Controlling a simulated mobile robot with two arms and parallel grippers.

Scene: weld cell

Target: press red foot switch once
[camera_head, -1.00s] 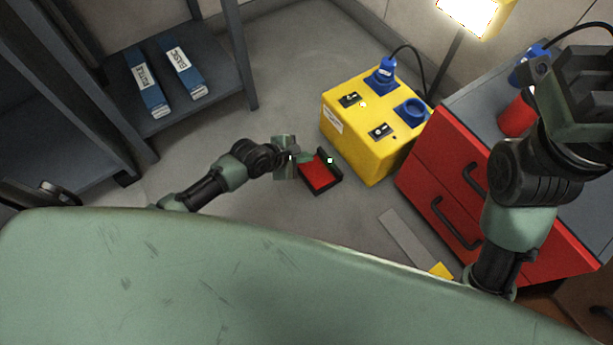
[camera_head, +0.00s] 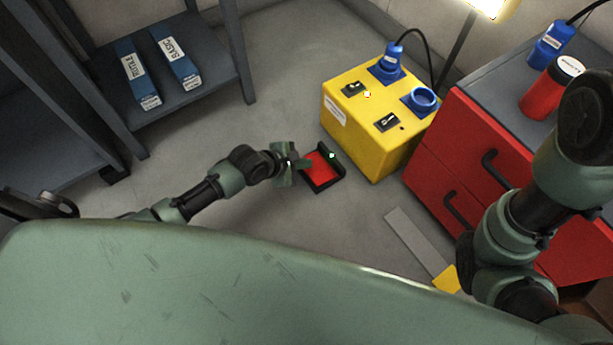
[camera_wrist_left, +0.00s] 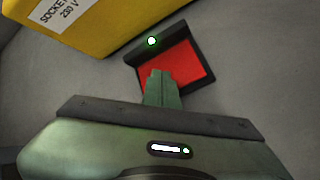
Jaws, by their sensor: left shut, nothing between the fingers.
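The red foot switch (camera_head: 321,169) lies on the floor in front of the yellow box, a red pedal in a black frame with a lit green lamp at its back edge. My left gripper (camera_head: 300,163) is shut and empty at the left edge of the pedal in the head view. In the left wrist view its closed fingers (camera_wrist_left: 161,90) overlap the near left part of the red pedal (camera_wrist_left: 184,70). I cannot tell whether the fingertips touch it. My right arm shows at the right, but its gripper is out of frame.
A yellow socket box (camera_head: 372,120) with blue sockets stands just behind the switch. A red drawer cabinet (camera_head: 462,150) stands to the right, with a red canister (camera_head: 543,92) on top. A grey shelf (camera_head: 205,95) holds blue boxes at the left. A flat grey strip (camera_head: 414,238) lies on the floor.

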